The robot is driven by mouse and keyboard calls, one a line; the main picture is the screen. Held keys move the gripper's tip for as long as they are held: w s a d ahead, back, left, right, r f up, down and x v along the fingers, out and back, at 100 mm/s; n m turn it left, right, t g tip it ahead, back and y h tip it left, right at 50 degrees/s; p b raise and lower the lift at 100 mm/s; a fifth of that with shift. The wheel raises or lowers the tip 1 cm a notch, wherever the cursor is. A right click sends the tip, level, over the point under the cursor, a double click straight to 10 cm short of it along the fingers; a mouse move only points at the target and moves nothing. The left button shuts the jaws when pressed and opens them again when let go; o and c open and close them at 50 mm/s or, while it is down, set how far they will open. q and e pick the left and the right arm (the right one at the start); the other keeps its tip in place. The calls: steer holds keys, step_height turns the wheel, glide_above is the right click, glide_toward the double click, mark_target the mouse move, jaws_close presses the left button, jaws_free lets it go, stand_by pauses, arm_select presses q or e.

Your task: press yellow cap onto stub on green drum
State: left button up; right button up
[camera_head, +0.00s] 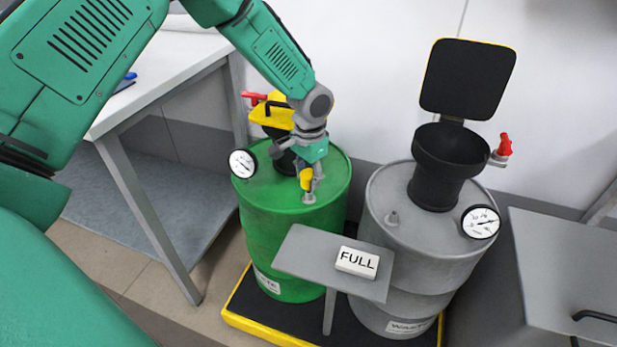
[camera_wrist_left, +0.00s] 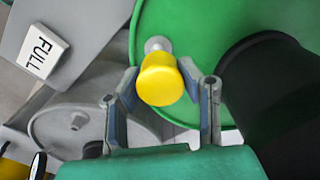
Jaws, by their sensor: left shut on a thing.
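The green drum (camera_head: 285,230) stands at the centre of the head view; its lid also fills the top of the left wrist view (camera_wrist_left: 210,25). My left gripper (camera_head: 307,178) is above the lid, shut on the yellow cap (camera_head: 306,180). In the left wrist view the cap (camera_wrist_left: 160,80) sits between the two fingers of my left gripper (camera_wrist_left: 163,95). The metal stub (camera_head: 309,198) on the lid shows just below the cap, and its tip (camera_wrist_left: 157,45) shows beside the cap in the wrist view. I cannot tell whether cap and stub touch. My right gripper is not in view.
A grey drum (camera_head: 420,230) with a black funnel (camera_head: 445,165) stands to the right. A small grey stand (camera_head: 310,255) with a FULL block (camera_head: 357,262) is in front. A gauge (camera_head: 242,163) is on the green drum's left edge. A white table (camera_head: 165,80) stands at left.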

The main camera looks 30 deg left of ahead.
mark_target(309, 192)
arm_select(q)
steer(key=shift+w+d+f, duration=0.1)
steer(key=shift+w+f, duration=0.05)
steer(key=shift+f, duration=0.35)
steer(key=shift+r, duration=0.1)
steer(key=shift+f, duration=0.25)
steer(key=shift+f+p, duration=0.15)
steer(key=shift+p, duration=0.35)
steer(key=shift+f, duration=0.2)
steer(key=shift+f+b, duration=0.45)
steer(key=shift+f, duration=0.5)
steer(key=shift+f, duration=0.45)
steer(key=shift+s+f, duration=0.2)
steer(key=shift+f, duration=0.05)
steer(key=shift+c, duration=1.2)
